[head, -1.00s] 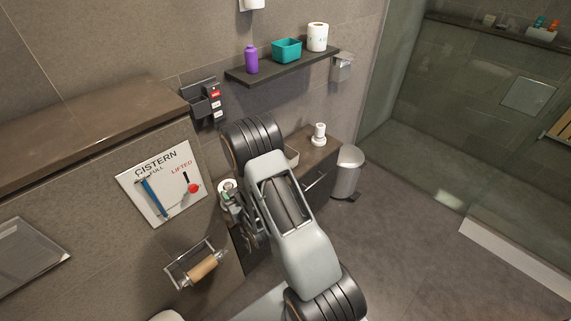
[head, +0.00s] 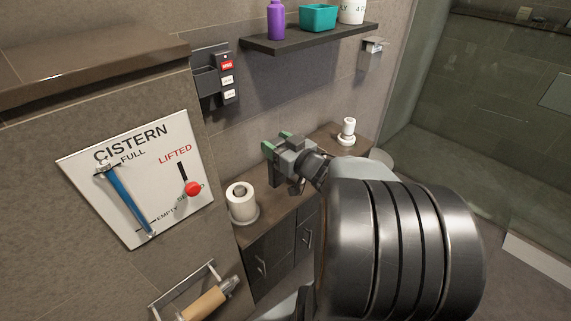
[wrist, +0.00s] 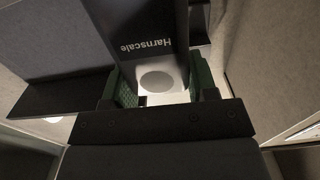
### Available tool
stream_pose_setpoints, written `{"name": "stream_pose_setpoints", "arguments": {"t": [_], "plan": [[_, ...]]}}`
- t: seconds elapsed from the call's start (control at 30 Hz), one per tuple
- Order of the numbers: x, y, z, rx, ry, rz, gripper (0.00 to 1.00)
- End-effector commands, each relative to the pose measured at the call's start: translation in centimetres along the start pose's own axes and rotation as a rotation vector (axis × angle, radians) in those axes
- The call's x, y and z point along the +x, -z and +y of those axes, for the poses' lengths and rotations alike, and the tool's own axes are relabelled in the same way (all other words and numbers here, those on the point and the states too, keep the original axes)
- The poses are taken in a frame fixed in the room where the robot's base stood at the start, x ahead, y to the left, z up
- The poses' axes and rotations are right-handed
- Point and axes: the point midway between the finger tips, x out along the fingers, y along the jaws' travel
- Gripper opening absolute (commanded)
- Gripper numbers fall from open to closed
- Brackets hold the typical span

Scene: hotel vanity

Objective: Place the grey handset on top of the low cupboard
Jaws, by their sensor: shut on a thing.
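My gripper (head: 276,143) is over the low cupboard (head: 280,212), near the wall. Its green-padded fingers also show in the wrist view (wrist: 163,88), shut on the grey handset (wrist: 150,38), which carries the word "Harnscale". In the head view the dark handset (head: 274,172) hangs below the fingers, partly hidden by the gripper. I cannot tell whether its lower end touches the cupboard top.
A shelf (head: 300,40) with several items is above. A dark wall unit (head: 214,80) hangs left of it.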

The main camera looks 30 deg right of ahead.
Motion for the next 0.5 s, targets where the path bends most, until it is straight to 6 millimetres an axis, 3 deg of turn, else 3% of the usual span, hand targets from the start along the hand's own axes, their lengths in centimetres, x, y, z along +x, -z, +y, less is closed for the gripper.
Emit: {"name": "stream_pose_setpoints", "arguments": {"t": [0.3, 0.5], "plan": [[5.8, -3.8, 4.7, 0.004, -0.011, -0.001, 0.13], [8.4, -6.9, 6.4, 0.003, -0.011, 0.000, 0.13]]}}
